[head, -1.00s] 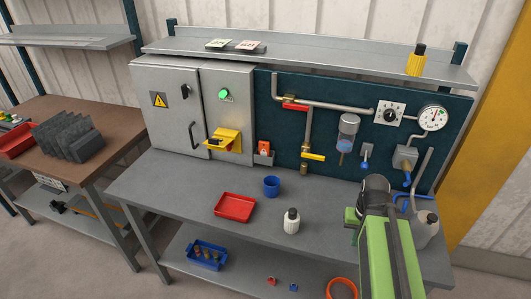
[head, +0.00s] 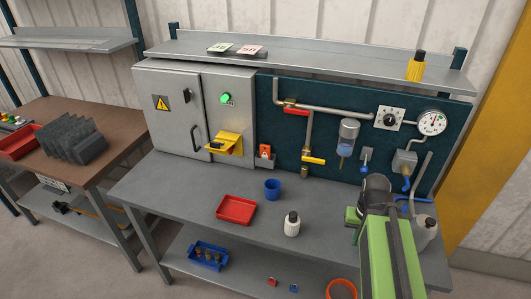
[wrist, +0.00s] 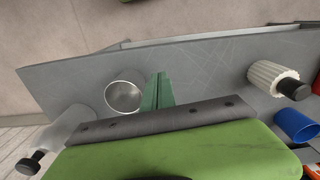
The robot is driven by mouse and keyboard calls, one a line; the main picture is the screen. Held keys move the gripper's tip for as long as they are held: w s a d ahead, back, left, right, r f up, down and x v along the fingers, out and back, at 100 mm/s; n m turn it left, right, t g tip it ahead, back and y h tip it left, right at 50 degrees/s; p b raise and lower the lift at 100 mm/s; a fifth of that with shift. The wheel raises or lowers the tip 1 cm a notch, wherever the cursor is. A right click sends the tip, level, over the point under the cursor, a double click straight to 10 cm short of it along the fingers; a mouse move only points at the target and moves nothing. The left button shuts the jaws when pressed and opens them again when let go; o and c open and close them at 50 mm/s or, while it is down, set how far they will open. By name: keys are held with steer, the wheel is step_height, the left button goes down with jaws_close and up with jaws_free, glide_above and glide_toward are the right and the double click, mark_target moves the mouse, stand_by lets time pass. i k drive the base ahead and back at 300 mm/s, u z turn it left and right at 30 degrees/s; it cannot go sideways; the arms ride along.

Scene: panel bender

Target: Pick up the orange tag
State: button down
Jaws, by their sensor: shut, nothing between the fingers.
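The orange tag (head: 265,150) stands upright in a small grey holder (head: 266,162) on the back panel, just right of the grey cabinet. It has a pale patch on its face. My gripper (wrist: 158,90) shows in the wrist view as green fingers, shut with nothing between them, over the grey bench. In the head view my green arm is at the lower right, well to the right of the tag, and the fingertips are hard to make out. A red-orange piece (wrist: 312,171) shows at the lower right edge of the wrist view; I cannot tell what it is.
A round metal cup (wrist: 123,96) is close left of my fingers. A yellow valve handle (head: 313,160) and pipes are right of the tag.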

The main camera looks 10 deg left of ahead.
mark_target(264, 149)
steer(key=z, duration=2.55)
steer(key=k, duration=2.35)
steer(key=u, duration=2.9)
steer(key=i, duration=1)
steer(key=u, duration=0.05)
